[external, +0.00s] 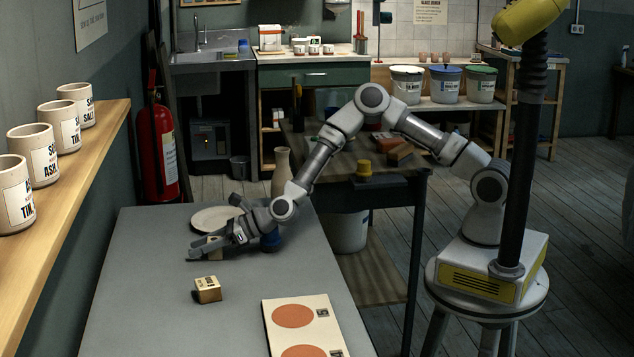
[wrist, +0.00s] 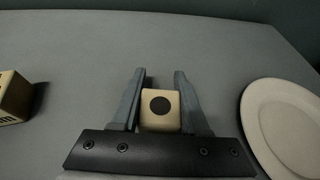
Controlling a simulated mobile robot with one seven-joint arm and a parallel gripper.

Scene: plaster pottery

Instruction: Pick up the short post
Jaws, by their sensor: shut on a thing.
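The short post is a pale tan block with a dark round dot on its top. In the wrist view the short post (wrist: 161,121) stands between the two fingers of my gripper (wrist: 158,92). In the external view my gripper (external: 203,251) is low over the grey table, left of its middle. There the short post (external: 214,242) is mostly hidden by the fingers. My gripper is shut on the short post. I cannot tell whether the short post touches the table.
A pale round plate (external: 216,219) lies just beyond my gripper and shows at right in the wrist view (wrist: 285,125). A tan lettered block (external: 207,289) sits nearer on the table. A board with orange circles (external: 300,318) lies at front right.

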